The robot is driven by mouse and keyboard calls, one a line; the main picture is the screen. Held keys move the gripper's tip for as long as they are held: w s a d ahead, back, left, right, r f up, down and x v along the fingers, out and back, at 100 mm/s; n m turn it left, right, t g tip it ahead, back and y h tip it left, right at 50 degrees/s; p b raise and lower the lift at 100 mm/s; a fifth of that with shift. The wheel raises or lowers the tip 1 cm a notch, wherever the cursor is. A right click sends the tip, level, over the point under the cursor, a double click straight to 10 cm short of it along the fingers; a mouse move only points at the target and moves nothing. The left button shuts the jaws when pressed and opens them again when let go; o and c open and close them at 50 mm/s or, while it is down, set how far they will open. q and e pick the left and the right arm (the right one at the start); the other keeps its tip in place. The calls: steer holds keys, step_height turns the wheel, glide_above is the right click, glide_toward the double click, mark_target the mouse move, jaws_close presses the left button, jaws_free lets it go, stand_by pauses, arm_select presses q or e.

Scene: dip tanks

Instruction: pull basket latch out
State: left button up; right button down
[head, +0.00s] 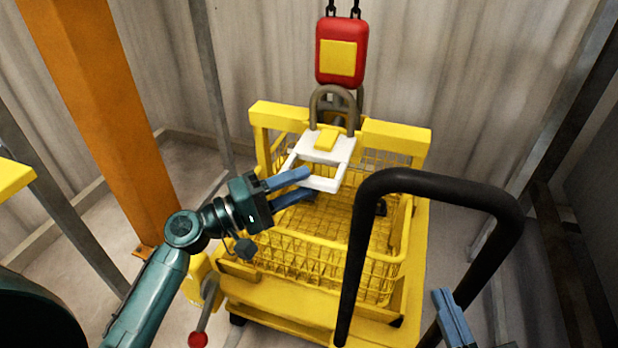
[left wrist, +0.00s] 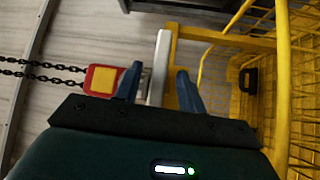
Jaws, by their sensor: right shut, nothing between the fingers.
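The white basket latch (head: 324,149), a frame with a yellow block, sits at the top of the yellow wire basket (head: 290,262), below a grey shackle. My left gripper (head: 309,182) is open at the lower left corner of the latch. In the left wrist view, a white bar of the latch (left wrist: 158,65) shows between the spread blue fingers of this gripper (left wrist: 158,84); contact cannot be told. My right gripper (head: 448,303) is shut and empty at the lower right, away from the latch.
A red hoist block (head: 342,52) hangs on chains above the latch. A black curved handle (head: 362,235) rises in front of the basket on the right. An orange post (head: 95,110) stands at left. A red-knobbed lever (head: 198,339) is at lower left.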

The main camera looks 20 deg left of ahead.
arm_select(q)
steer(key=shift+x, duration=1.4)
steer(key=shift+c, duration=0.3)
jaws_close()
